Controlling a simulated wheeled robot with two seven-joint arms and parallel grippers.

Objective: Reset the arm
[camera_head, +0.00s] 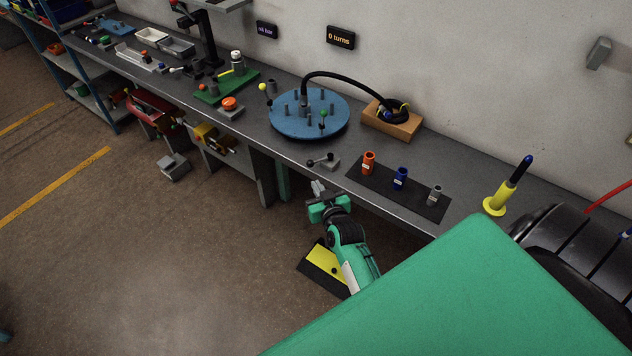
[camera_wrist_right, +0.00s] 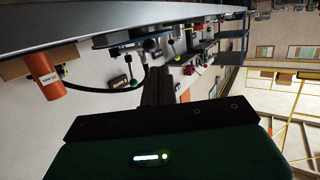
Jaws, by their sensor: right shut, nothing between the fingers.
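My right gripper (camera_head: 318,187) is in the head view, in front of the bench's front edge, close to the small grey lever block (camera_head: 323,162). Its green arm comes up from below. In the right wrist view the dark fingers (camera_wrist_right: 166,88) are together, with nothing between them. My left gripper is not in view.
The grey bench (camera_head: 290,152) runs along the wall. It bears a blue round plate (camera_head: 290,122) with a black hose (camera_head: 345,78), a wooden block (camera_head: 392,124), and a dark mat (camera_head: 416,196) with orange (camera_head: 368,163), blue (camera_head: 400,178) and grey fittings (camera_head: 434,195). Open floor lies left.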

